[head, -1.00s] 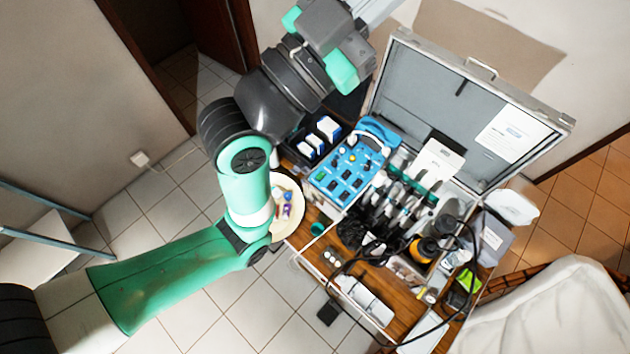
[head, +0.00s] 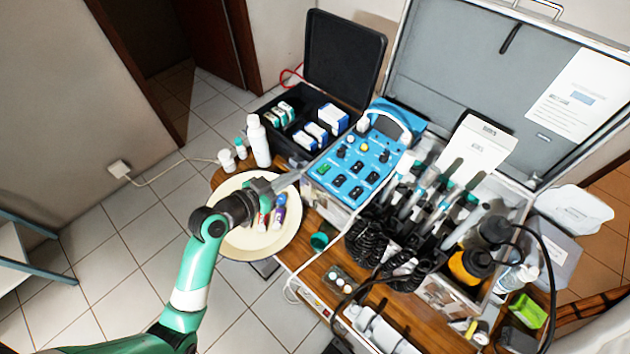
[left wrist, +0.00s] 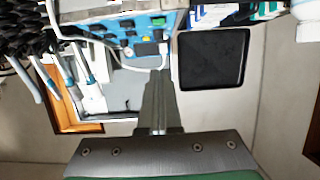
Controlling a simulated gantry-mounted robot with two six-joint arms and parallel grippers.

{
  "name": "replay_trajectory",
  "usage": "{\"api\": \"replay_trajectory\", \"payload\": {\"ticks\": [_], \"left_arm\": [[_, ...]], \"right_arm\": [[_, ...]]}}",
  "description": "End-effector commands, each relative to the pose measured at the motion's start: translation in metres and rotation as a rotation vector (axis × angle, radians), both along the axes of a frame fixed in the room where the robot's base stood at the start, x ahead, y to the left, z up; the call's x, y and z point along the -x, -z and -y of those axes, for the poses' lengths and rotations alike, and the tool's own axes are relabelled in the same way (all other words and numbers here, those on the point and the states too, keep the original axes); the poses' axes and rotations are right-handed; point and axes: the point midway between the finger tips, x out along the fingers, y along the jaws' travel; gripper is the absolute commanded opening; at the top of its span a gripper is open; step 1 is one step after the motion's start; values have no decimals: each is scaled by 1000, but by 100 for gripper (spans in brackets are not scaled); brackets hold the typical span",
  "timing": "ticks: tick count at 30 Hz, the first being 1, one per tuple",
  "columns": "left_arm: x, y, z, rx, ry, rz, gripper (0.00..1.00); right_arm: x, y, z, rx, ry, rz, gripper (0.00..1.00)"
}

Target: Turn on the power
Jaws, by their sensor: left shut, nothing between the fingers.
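The blue control unit (head: 352,165) with dark switches, knobs and a yellow button sits in the open case, and it also shows at the top of the left wrist view (left wrist: 125,28). My left gripper (head: 318,171) is shut and empty. In the head view its fingers point right, over the plate's edge, close to the unit's left front side. In the left wrist view its fingertips (left wrist: 158,76) appear just below the unit. I cannot tell whether they touch it. A white strip (head: 318,305) with a small red part lies along the table's front edge. My right gripper is not in view.
A round cream plate (head: 235,243) with small tubes is under my left gripper. A white bottle (head: 258,142) and a black open box (head: 345,55) stand behind it. Handpieces with coiled cords (head: 375,240) crowd the right. The big case lid (head: 480,75) stands open.

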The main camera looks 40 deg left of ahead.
Motion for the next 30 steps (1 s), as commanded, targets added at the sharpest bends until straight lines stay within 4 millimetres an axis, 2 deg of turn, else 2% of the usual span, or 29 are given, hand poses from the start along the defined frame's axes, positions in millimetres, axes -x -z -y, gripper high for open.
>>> {"api": "replay_trajectory", "payload": {"ticks": [10, 14, 17, 28, 30], "left_arm": [[-1, -1, -2, -2, -3, 2, 0], [-8, 2, -2, -3, -1, 3, 0], [-22, 7, -2, -2, -2, 3, 0], [-97, 33, -6, -3, -1, 3, 0], [-95, 48, -6, -1, -4, -1, 0]], "right_arm": [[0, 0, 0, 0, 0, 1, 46], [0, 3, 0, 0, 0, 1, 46], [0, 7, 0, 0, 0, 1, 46], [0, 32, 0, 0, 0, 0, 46], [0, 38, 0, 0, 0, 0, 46]]}}
